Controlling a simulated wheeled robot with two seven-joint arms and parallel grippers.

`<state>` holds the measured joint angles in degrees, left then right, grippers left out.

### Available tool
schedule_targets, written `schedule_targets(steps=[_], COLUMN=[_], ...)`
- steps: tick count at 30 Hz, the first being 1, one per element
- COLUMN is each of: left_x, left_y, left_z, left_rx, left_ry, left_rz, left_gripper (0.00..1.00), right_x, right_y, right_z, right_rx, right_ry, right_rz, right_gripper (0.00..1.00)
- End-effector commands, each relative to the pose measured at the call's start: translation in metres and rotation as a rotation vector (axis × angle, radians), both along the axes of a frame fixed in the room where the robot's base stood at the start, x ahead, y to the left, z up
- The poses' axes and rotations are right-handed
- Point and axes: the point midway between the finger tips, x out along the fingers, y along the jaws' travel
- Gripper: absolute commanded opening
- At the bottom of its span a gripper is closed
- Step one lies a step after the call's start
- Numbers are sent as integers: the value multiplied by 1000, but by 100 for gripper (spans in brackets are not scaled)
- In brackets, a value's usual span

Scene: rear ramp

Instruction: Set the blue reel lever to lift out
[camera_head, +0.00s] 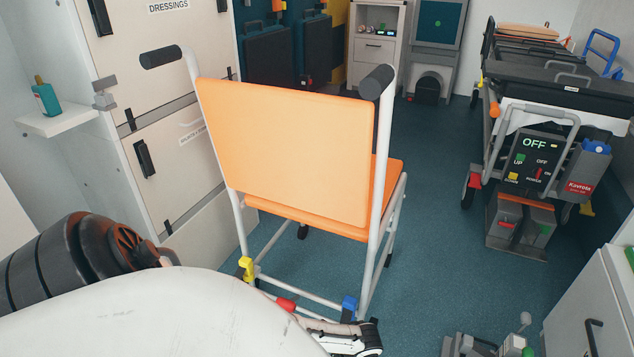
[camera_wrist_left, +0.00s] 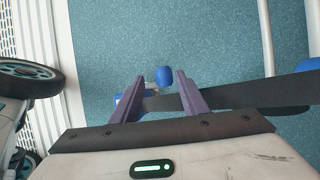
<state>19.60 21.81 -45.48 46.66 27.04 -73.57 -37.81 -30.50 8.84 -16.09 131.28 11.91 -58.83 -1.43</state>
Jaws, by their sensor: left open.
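An orange chair (camera_head: 290,150) with a white tube frame and dark handles stands with its back to me. A blue part (camera_head: 349,303) sits low on its frame at the right, close to the end of my left arm; it looks like the blue lever. In the left wrist view, my left gripper (camera_wrist_left: 160,76) is open, with two purple fingers apart. A rounded blue knob (camera_wrist_left: 164,76) shows between the fingertips; I cannot tell whether they touch it. A dark bar (camera_wrist_left: 235,95) runs behind the fingers. The lever's setting cannot be read. My right gripper is out of view.
A yellow part (camera_head: 245,266) and a red part (camera_head: 286,304) sit low on the chair frame. A stretcher (camera_head: 550,85) with an OFF panel (camera_head: 533,150) stands at the right. White cabinets (camera_head: 150,110) line the left. Floor (camera_head: 440,230) is clear between chair and stretcher.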

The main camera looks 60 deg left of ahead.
Motion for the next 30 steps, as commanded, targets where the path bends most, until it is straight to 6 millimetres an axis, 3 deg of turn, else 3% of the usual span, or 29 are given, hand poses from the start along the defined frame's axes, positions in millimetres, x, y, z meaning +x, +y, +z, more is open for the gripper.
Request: schedule_targets(steps=[1, 3, 10, 30], left_x=[4, 9, 19, 22], left_y=[-4, -8, -19, -21], left_z=[18, 31, 62, 68], left_rx=[-2, -3, -2, -3], left_ry=[-2, -3, -2, -2], left_rz=[0, 0, -1, 0], left_gripper=[40, 40, 40, 40], right_x=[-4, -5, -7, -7], right_y=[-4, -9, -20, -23], right_z=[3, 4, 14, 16], right_rx=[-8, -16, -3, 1], right_ry=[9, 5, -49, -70], right_rz=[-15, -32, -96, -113], right_gripper=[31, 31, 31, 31])
